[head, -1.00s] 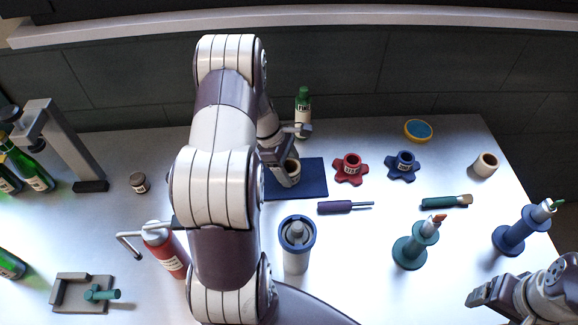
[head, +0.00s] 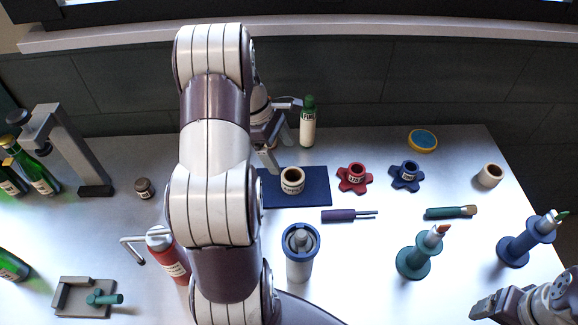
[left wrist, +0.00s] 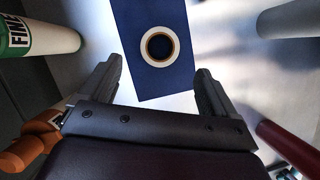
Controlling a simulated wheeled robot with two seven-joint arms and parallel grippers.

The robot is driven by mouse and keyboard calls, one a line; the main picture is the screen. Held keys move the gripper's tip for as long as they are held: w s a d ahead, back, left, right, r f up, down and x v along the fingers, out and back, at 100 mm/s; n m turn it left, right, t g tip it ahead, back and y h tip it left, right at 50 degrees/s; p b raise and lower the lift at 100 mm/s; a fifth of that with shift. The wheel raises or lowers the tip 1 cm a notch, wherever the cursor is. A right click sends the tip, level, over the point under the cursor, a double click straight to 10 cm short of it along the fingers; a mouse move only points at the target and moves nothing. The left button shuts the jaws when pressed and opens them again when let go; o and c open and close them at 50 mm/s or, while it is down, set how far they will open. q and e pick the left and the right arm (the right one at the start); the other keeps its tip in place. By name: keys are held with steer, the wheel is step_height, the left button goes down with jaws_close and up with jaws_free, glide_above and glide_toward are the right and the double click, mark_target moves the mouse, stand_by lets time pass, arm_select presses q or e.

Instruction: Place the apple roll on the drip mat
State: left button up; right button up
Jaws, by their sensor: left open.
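The apple roll (head: 292,181), a short cream ring with a dark hollow and a printed label, stands upright on the dark blue drip mat (head: 318,197). In the left wrist view the roll (left wrist: 146,57) sits on the mat (left wrist: 182,77), in front of the jaws. My left gripper (head: 279,150) is open and empty, behind and left of the roll and apart from it. Its two fingers (left wrist: 158,90) show spread in the left wrist view. My right gripper (head: 480,305) is at the lower right, far from the mat; its jaw state is unclear.
A green-capped FINE bottle (head: 308,125) stands close behind the mat. A red star-shaped holder (head: 353,178) and a blue one (head: 406,176) are to its right. A purple-handled tool (head: 345,215) and a blue-rimmed canister (head: 299,252) are in front. Another cream roll (head: 489,175) stands far right.

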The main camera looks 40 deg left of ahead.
arm_select(q)
steer(key=s+d+r+m+y, duration=0.1)
steer(key=s+d+m, duration=0.2)
steer(key=d+m, duration=0.3)
steer(key=s+d+r+m+y+p, duration=0.1)
steer(key=s+d+r+m, duration=0.1)
steer(key=d+m, duration=0.4)
steer(key=s+d+r+m+y+p, duration=0.1)
steer(key=s+d+r+m+y, duration=0.1)
steer(key=s+d+m, duration=0.2)
steer(key=d+m, duration=0.3)
steer(key=m, duration=0.2)
steer(key=shift+s+m, duration=0.25)
steer(key=shift+m, duration=0.15)
